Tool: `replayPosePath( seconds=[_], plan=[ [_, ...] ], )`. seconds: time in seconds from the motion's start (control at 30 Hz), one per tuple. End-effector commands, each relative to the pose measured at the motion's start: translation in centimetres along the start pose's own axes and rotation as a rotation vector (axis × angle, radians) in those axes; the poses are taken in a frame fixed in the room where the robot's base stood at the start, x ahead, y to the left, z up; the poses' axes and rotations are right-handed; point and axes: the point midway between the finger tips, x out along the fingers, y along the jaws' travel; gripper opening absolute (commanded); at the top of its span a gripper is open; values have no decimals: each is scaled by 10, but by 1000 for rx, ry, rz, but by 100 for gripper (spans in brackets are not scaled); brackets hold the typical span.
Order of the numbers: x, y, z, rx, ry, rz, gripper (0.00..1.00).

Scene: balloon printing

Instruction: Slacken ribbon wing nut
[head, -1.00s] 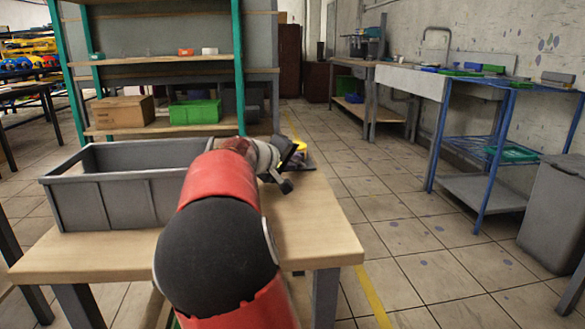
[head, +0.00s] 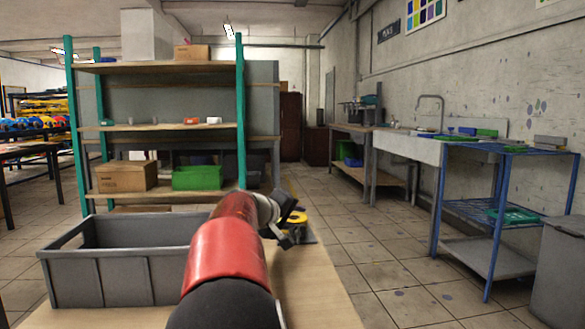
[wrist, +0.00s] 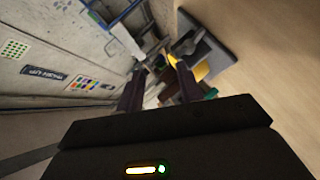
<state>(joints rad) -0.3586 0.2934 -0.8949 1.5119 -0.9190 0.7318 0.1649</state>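My gripper (head: 290,225) is at the end of my red arm, over the far right part of the wooden table. In the wrist view its two dark fingers (wrist: 160,85) stand apart with nothing between them. Beyond the fingers is a small device with a dark grey base (wrist: 215,48) and a yellow part (wrist: 203,67). In the head view the yellow part (head: 298,219) shows just behind my gripper, which hides most of the device. I cannot make out a wing nut or ribbon in either view.
A grey bin (head: 125,280) stands on the table left of my arm. Teal-post shelves (head: 160,128) with a cardboard box (head: 127,176) and a green crate (head: 198,178) stand behind. A blue rack (head: 490,225) and sink are at the right. The table's right part (head: 315,285) is bare.

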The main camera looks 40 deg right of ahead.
Motion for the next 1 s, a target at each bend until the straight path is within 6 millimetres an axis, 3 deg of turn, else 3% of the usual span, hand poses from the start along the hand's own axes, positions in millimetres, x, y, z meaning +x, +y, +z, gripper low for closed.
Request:
replayPosePath(
  seconds=[0.03,0.1,0.5,0.7,1.0],
  plan=[
    [-6,18,-6,5,1,3,36],
    [-13,33,-12,6,0,3,36],
    [-46,110,-46,2,-1,2,36],
    [-54,127,-54,1,-1,1,36],
    [-55,129,-55,0,-1,-1,36]
  ],
)
